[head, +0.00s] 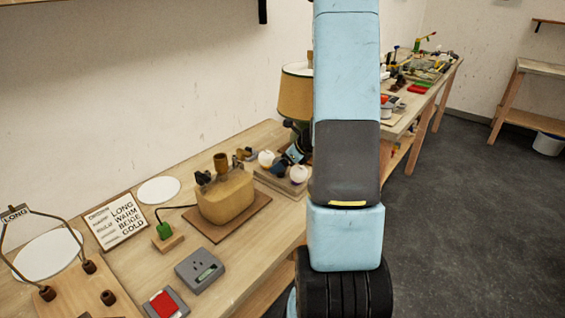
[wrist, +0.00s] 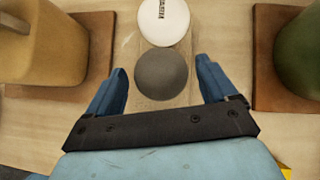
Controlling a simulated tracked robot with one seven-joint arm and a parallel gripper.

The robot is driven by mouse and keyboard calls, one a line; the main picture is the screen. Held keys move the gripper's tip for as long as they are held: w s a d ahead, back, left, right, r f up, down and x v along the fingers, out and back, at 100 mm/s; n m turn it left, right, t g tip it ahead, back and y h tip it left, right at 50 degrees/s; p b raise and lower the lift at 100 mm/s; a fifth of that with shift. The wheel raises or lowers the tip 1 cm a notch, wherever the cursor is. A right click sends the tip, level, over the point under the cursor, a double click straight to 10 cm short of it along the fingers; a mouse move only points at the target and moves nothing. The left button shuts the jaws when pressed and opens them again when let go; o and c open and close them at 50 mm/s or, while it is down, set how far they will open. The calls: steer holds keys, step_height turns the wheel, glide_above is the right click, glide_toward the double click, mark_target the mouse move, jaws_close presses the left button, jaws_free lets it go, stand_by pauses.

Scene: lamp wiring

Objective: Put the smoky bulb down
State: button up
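The smoky bulb (wrist: 161,76), a dark grey globe, shows in the wrist view between the two blue fingers of my gripper (wrist: 160,68). The fingers are spread, with a visible gap on each side of the bulb, so my gripper is open. The bulb appears to be at a pale wooden holder (wrist: 182,98); its base is hidden under the globe. A white bulb (wrist: 164,20) with dark lettering sits just beyond it. In the head view my arm blocks much of this area, and I cannot make out the smoky bulb there.
A tan lamp base (head: 225,197) stands on a board left of the bulbs. A green lamp body (wrist: 303,50) stands at the right in the wrist view. Its tan shade (head: 295,95) shows in the head view.

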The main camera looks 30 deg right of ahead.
steer(key=v, duration=1.1)
steer(key=shift+d+r, duration=0.1)
steer(key=shift+r, duration=0.05)
steer(key=shift+s+r, duration=0.2)
steer(key=shift+r, duration=0.2)
steer(key=s+a+r+n+g, duration=0.1)
steer(key=s+a+r+n, duration=0.2)
steer(key=a+r+n, duration=0.4)
steer(key=s+a+r+n+g, duration=0.25)
steer(key=a+r+n, duration=0.25)
steer(key=a+n, duration=0.4)
steer(key=s+a+r+n+t+h, duration=0.1)
steer(key=s+a+r+n+h, duration=0.1)
steer(key=s+n, duration=0.4)
steer(key=s+a+r+n+h, duration=0.2)
steer(key=s+a+r+n, duration=0.2)
steer(key=s+n, duration=0.3)
steer(key=shift+s+a+r+n+t, duration=0.15)
steer(key=shift+a+r+n+t, duration=0.2)
steer(key=shift+r, duration=0.2)
steer(key=shift+c, duration=0.5)
